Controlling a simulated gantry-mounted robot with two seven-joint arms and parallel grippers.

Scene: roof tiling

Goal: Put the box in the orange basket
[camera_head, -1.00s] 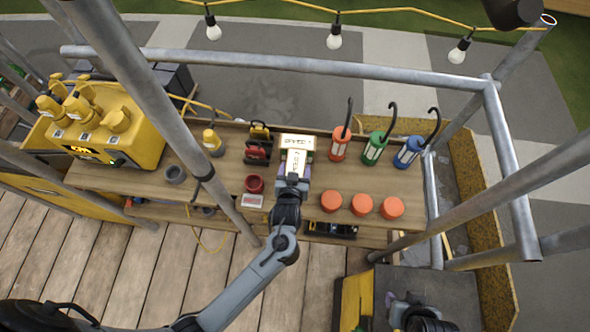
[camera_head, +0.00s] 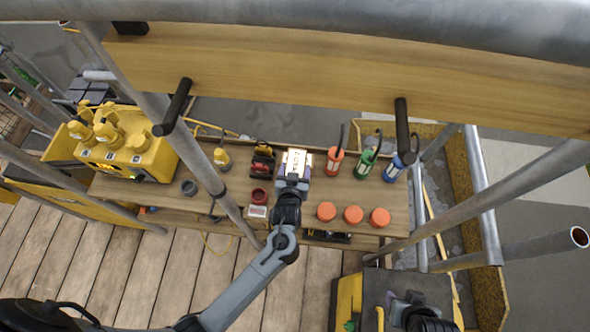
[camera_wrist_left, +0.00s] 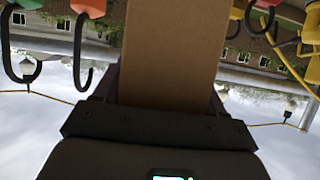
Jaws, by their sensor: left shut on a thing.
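The box (camera_head: 297,161), pale with dark lettering on its upper face, is in my left gripper (camera_head: 292,182), over the wooden workbench in the head view. The gripper is shut on it. In the left wrist view the box (camera_wrist_left: 170,50) is a plain brown cardboard face rising between the fingers, which are mostly hidden behind it. I cannot tell whether the box touches the bench. I can make out no orange basket in either view.
The workbench (camera_head: 390,236) carries red, green and blue hooked lanterns (camera_head: 365,163) right of the box, orange-red round pieces (camera_head: 353,215) in front, and a red tool (camera_head: 262,162) to the left. Metal poles (camera_head: 483,196) cross nearby. A wooden beam with black pegs (camera_head: 330,75) spans the top.

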